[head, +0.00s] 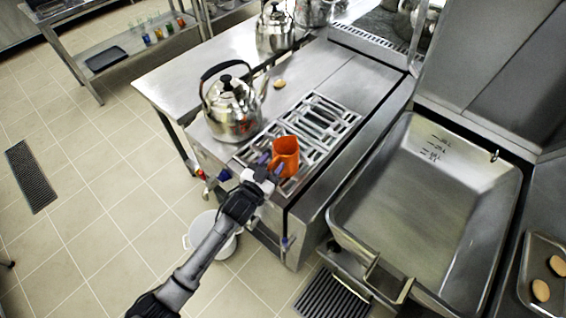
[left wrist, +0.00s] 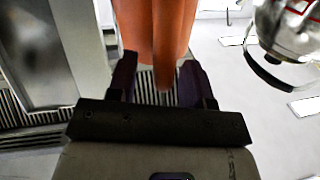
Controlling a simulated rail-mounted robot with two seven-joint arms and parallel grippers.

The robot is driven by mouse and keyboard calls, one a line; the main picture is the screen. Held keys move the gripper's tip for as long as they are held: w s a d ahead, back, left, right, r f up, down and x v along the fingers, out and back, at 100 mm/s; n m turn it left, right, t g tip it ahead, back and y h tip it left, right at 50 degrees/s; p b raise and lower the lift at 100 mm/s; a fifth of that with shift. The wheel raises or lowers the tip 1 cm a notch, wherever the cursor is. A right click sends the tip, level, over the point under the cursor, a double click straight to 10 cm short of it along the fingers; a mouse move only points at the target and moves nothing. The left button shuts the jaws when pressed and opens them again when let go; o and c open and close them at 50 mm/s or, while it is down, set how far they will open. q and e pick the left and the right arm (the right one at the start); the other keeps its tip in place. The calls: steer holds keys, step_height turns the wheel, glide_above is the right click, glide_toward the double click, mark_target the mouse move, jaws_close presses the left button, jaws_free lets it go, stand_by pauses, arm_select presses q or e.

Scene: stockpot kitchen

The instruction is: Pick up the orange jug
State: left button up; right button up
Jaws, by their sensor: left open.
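The orange jug (head: 285,155) stands upright on the stove grate (head: 318,122) in the head view. My left gripper (head: 265,168) is at the near-left side of the jug. In the left wrist view the jug (left wrist: 155,30) fills the top middle, with its handle strip pointing at the gripper. The open fingers of the left gripper (left wrist: 158,82) lie to either side of the handle's lower end. I cannot tell whether they touch it. My right gripper is not in view.
A steel kettle (head: 232,108) stands on the stove just left of the jug, and another kettle (head: 275,28) is farther back. A large steel pan (head: 345,225) is to the right. A white pot (head: 207,232) sits on the floor below the stove front.

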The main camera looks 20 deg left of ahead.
arm_select(q)
steer(key=shift+c, duration=0.4)
jaws_close()
